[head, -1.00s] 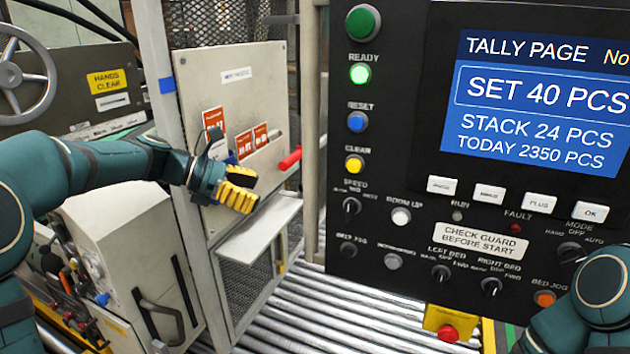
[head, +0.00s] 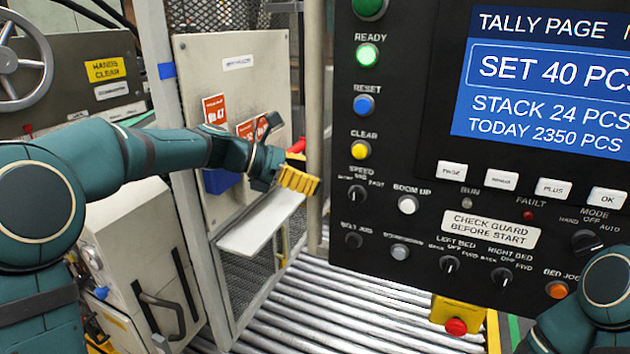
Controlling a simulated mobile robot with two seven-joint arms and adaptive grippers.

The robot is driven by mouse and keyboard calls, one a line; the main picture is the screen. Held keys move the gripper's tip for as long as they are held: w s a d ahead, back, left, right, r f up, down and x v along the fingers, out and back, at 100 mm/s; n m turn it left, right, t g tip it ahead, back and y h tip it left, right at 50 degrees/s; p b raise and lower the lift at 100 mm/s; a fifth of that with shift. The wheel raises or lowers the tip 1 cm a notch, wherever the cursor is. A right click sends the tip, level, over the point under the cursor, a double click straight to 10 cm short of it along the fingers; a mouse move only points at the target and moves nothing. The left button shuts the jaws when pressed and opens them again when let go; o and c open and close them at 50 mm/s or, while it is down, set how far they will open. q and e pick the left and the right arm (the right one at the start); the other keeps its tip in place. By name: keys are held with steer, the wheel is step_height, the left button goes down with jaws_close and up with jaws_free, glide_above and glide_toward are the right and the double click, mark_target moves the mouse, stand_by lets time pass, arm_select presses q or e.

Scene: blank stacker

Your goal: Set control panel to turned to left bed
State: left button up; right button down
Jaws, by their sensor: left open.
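The black control panel (head: 400,225) fills the right half of the head view. Its left bed knob (head: 449,265) is a small black rotary knob with a white mark, low on the panel; I cannot tell its exact setting. The right bed knob (head: 501,277) sits to its right. My left gripper (head: 300,181), with yellow finger pads, is open and empty, left of the panel and apart from it, in front of the grey cabinet. Of my right arm only a teal link shows at the lower right; its gripper is out of view.
The screen (head: 550,90) shows a tally page. A speed knob (head: 357,193) and several buttons surround the bed knobs. A grey post (head: 316,130) stands between cabinet and panel. A small shelf (head: 262,225) juts below my left gripper. Rollers (head: 340,310) run beneath.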

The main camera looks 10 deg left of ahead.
arm_select(q)
steer(key=shift+x, duration=0.75)
arm_select(e)
steer(key=shift+f, duration=0.1)
arm_select(q)
jaws_close()
